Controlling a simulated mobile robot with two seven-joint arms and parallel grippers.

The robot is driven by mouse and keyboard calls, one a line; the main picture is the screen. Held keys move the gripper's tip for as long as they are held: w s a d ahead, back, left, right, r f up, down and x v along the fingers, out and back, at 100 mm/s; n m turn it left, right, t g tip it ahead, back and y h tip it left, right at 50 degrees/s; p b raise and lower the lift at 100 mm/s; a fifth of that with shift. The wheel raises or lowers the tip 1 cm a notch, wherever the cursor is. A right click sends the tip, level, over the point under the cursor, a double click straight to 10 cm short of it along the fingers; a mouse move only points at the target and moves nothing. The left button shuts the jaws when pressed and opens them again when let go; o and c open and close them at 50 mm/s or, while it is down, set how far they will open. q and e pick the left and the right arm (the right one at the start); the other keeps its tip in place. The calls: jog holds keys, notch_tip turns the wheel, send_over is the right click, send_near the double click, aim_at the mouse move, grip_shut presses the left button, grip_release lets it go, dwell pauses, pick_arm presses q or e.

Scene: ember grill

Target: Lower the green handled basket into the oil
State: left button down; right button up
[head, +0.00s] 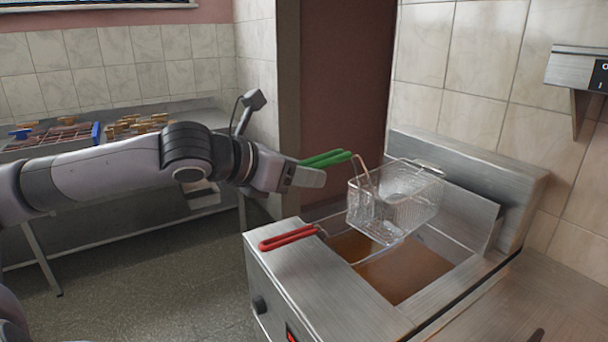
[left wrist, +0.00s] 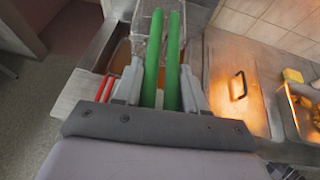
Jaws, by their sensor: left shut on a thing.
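The green handled basket (head: 405,205) is a wire mesh basket hanging above the fryer, over its oil (head: 405,273). Its green handle (head: 328,158) points left toward my left gripper (head: 305,176). My left gripper is shut on that handle. In the left wrist view, the two green handle bars (left wrist: 163,65) run between the fingers, with part of the mesh basket (left wrist: 150,20) beyond. A second basket's red handle (head: 288,238) rests over the fryer's front rim, and it also shows in the left wrist view (left wrist: 104,90). The red handled basket's body is mostly hidden. My right gripper is not seen.
The steel fryer (head: 330,285) has a raised back panel against a tiled wall. A control box (head: 578,70) hangs at the right. A counter with a grill and food pieces (head: 140,125) stands at the back left. The floor (head: 130,285) is clear.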

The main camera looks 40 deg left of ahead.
pick_arm(q)
jog(key=shift+w+d+r, duration=0.2)
jog(key=shift+r, duration=0.1)
